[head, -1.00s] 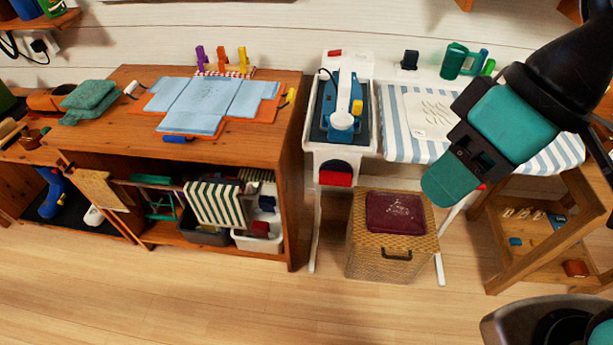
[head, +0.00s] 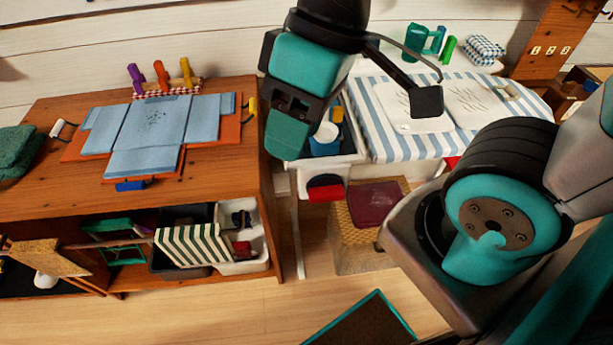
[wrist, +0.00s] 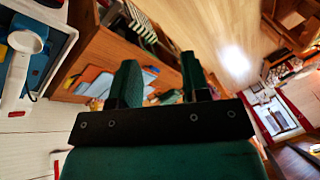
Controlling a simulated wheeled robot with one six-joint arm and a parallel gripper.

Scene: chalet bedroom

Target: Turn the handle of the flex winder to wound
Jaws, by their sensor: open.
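What looks like the flex winder is a dark round piece with a red block (head: 325,193) on the front of the white ironing stand, below its tray (head: 350,158). I cannot tell its handle's setting. The blue appliance (head: 323,148) with a white round top sits in the tray, partly hidden by my arm; it also shows in the wrist view (wrist: 37,68). My gripper (head: 282,138) hangs at the tray's left side in the picture, above and left of the red block, apart from it. In the wrist view my gripper (wrist: 162,75) has its two fingers apart with nothing held.
A wooden cabinet (head: 262,180) with folded blue cloth (head: 155,125) on top stands left. A striped ironing board (head: 385,140) extends right. A wicker basket (head: 350,232) with a dark red lid stands below. Floor (head: 220,310) is clear in front of the cabinet.

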